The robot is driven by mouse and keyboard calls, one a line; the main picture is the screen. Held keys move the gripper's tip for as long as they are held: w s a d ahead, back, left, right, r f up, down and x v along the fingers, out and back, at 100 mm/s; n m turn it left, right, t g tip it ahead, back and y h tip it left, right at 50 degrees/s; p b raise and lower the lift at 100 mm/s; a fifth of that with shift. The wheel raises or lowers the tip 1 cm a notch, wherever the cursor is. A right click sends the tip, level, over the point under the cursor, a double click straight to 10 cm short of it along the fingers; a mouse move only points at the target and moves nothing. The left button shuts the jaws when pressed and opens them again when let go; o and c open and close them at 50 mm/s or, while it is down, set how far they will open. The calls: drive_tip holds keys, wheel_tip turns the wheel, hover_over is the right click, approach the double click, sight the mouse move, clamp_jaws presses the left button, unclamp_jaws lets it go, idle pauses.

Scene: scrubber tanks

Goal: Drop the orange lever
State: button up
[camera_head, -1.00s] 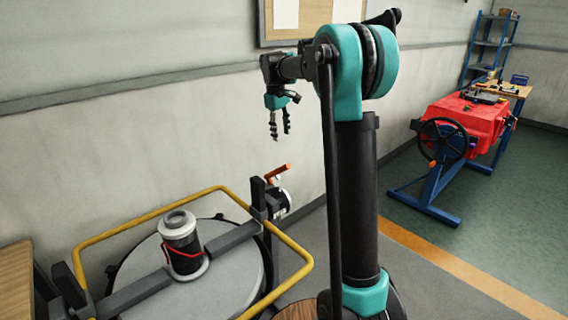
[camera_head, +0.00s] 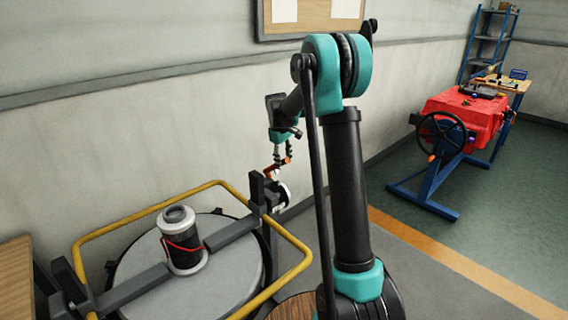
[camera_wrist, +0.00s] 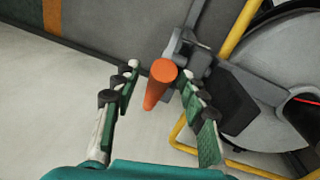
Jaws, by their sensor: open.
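The orange lever (camera_head: 270,171) sticks up and out from a dark valve fitting beside the tank frame in the head view. In the wrist view the orange lever (camera_wrist: 159,84) points toward the camera with its rounded end between my fingers. My gripper (camera_head: 281,160) is open and has come down around the lever. In the wrist view the two fingers of my gripper (camera_wrist: 158,78) stand on either side of it. The right finger is close to the lever and the left has a wider gap. I cannot tell whether either touches.
A yellow rail (camera_head: 147,213) runs around the round grey tank lid (camera_head: 228,276), which bears a dark cylinder (camera_head: 183,250) with a red cord. The wall (camera_head: 120,150) stands close behind the lever.

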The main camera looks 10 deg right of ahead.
drive_tip(key=shift+d+f, duration=0.1)
drive_tip(key=shift+f, duration=0.5)
clamp_jaws()
